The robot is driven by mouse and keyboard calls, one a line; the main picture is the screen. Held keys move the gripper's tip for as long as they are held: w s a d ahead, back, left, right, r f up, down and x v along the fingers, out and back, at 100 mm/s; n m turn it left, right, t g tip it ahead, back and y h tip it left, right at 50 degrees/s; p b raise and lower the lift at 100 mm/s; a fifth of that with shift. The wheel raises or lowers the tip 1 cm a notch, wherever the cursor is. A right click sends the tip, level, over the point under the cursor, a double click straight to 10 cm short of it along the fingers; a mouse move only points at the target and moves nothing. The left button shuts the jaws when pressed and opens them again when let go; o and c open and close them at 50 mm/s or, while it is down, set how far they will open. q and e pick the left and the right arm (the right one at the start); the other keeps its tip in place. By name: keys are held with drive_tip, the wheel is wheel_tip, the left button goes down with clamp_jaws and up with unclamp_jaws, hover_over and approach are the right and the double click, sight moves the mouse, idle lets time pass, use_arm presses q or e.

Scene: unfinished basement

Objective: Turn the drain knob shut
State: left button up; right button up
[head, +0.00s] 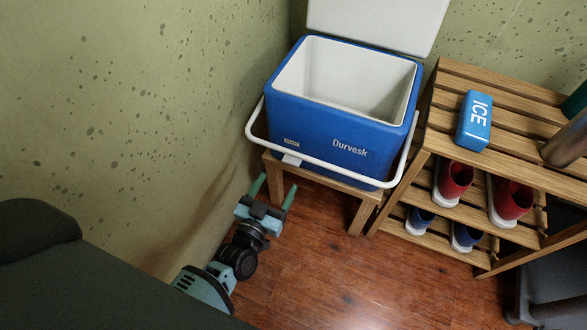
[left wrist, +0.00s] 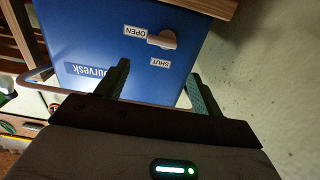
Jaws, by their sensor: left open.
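A blue cooler (head: 318,132) with a white rim and white inside stands on a low wooden stool, its lid raised. In the left wrist view, which shows the cooler upside down, the small pale drain knob (left wrist: 163,39) is on its blue wall. The knob's narrow end points at the OPEN label (left wrist: 134,31). The SHUT label (left wrist: 160,62) lies to its side. In the head view the knob (head: 292,160) is a small pale shape by the white handle. My left gripper (head: 274,190) is open and empty, below and short of the knob. My right gripper is out of view.
The white carrying handle (head: 335,179) hangs across the cooler's front. The stool (head: 363,216) has legs near my left gripper. A speckled wall (head: 150,110) is close on the left. A slatted rack (head: 440,140) with shoes and an ICE pack (head: 474,120) stands right. Floor in front is clear.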

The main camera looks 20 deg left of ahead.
sight(290, 164)
use_arm(q)
drive_tip(key=w+b, duration=0.1)
drive_tip(key=w, duration=0.2)
drive_tip(key=w+f+b, duration=0.1)
drive_tip(key=w, duration=0.2)
drive_tip(key=shift+w+d+f, duration=0.1)
drive_tip(key=shift+w+f, duration=0.05)
drive_tip(key=shift+w+b, duration=0.4)
drive_tip(key=shift+w, duration=0.25)
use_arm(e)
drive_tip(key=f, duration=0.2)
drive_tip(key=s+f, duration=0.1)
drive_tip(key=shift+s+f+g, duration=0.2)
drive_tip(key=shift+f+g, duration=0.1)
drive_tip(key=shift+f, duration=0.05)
use_arm(q)
drive_tip(key=shift+c, duration=0.5)
